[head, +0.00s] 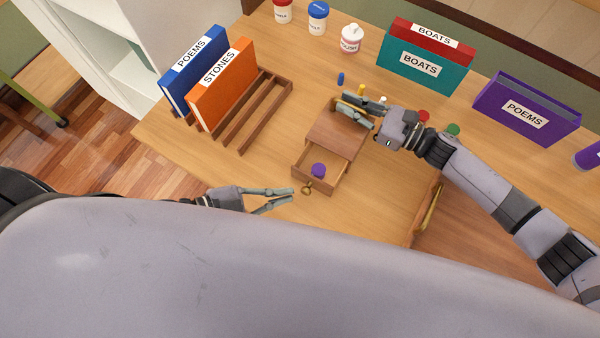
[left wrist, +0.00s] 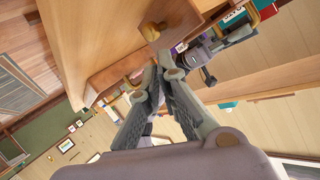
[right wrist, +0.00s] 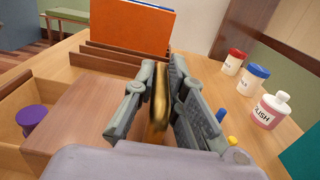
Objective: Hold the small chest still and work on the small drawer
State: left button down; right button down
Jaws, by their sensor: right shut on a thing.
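The small wooden chest (head: 338,134) stands on the desk, with its small drawer (head: 327,184) pulled open towards me. A purple round object (head: 318,170) lies in the drawer; it also shows in the right wrist view (right wrist: 32,118). A brass-coloured knob (head: 307,187) is on the drawer front and shows large in the left wrist view (left wrist: 153,31). My left gripper (head: 293,194) is slightly open and empty, just left of the knob and apart from it. My right gripper (head: 358,107) is shut on a brass-coloured bar (right wrist: 160,97) at the chest's far side.
A wooden rack (head: 250,120) with the blue POEMS (head: 190,70) and orange STONES (head: 222,85) binders stands left. Small pegs (head: 340,79) lie behind the chest.

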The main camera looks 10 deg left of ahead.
pick_arm(q)
jog(key=s+f+m+t, duration=0.2)
jog(key=s+t, duration=0.1)
jog(key=s+f+m+t+y, duration=0.1)
jog(key=t, duration=0.1)
jog(key=shift+s+d, duration=0.1)
jog(key=shift+s, duration=0.05)
jog(key=s+a+f+m+t+y, duration=0.1)
jog(key=s+m+t+y, duration=0.25)
jog(key=s, duration=0.45)
send_near(309, 180)
jog(key=shift+n+y, duration=0.35)
jog(key=shift+y, duration=0.1)
jog(key=w, duration=0.1)
jog(key=w+d, duration=0.2)
jog(key=shift+w+d+f, duration=0.25)
jog(key=shift+w+f, duration=0.05)
jog(key=x, duration=0.8)
jog(key=shift+w+a+r, duration=0.1)
jog(key=shift+a+r, duration=0.2)
pick_arm(e)
jog(key=shift+s, duration=0.15)
jog(key=shift+a+f, duration=0.1)
pick_arm(q)
jog(key=v, duration=1.4)
jog(key=shift+f, duration=0.2)
